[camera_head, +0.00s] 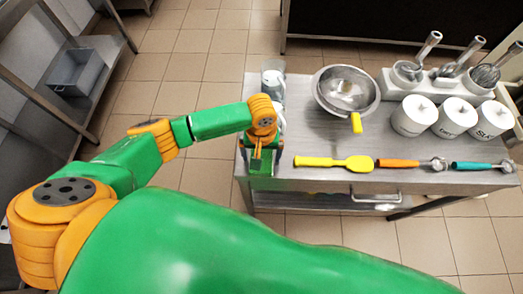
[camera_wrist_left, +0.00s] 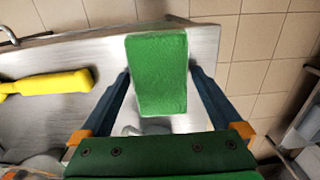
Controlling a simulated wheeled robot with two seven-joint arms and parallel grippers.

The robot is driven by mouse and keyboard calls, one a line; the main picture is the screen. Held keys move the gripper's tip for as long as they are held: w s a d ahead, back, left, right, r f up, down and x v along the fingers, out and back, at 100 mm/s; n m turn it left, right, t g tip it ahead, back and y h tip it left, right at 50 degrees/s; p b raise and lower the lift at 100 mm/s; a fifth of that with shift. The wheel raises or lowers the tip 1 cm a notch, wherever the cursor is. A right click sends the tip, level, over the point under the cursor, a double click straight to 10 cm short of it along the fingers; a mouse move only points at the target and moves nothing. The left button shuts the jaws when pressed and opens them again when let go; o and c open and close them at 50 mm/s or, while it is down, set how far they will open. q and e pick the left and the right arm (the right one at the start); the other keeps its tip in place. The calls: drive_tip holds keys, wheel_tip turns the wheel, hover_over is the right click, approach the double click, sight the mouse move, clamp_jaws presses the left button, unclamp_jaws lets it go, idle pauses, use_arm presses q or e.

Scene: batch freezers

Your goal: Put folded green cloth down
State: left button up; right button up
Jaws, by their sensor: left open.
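The folded green cloth (camera_wrist_left: 158,75) is a small flat block at the end of the steel table. In the left wrist view it lies between the two dark fingers of my left gripper (camera_wrist_left: 159,72), with a narrow gap showing beside it. The gripper is open around the cloth. In the head view my left gripper (camera_head: 262,168) is low over the table's near left corner, and the cloth (camera_head: 261,162) is mostly hidden by it. My right gripper is not in view.
On the steel table (camera_head: 308,148) lie a yellow spatula (camera_head: 348,162), an orange-handled tool (camera_head: 400,163) and a teal-handled tool (camera_head: 478,166). Metal bowls (camera_head: 346,90) and white canisters (camera_head: 411,115) stand behind. A clear container (camera_head: 273,80) stands at the back left.

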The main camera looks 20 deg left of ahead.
sight(262, 157)
use_arm(q)
wheel_tip(262, 157, up, 12)
drive_tip(key=p, duration=0.1)
idle(0.4)
drive_tip(key=s+d+f+m+t+h, duration=0.2)
drive_tip(key=s+d+f+m+h, duration=0.2)
drive_tip(key=d+f, duration=0.1)
drive_tip(key=s+a+f+m+t+y, duration=0.1)
drive_tip(key=s+a+f+t+y, duration=0.2)
drive_tip(key=s+a, duration=0.65)
wheel_tip(262, 157, down, 17)
drive_tip(key=a+g, duration=0.2)
drive_tip(key=g, duration=0.1)
drive_tip(key=s+a+f+g+y, duration=0.1)
drive_tip(key=s+a+f, duration=0.1)
drive_tip(key=s+f, duration=0.8)
drive_tip(key=s, duration=0.2)
drive_tip(key=shift+s+a+f+m, duration=0.2)
drive_tip(key=shift+s+m, duration=0.1)
drive_tip(key=shift+s, duration=0.1)
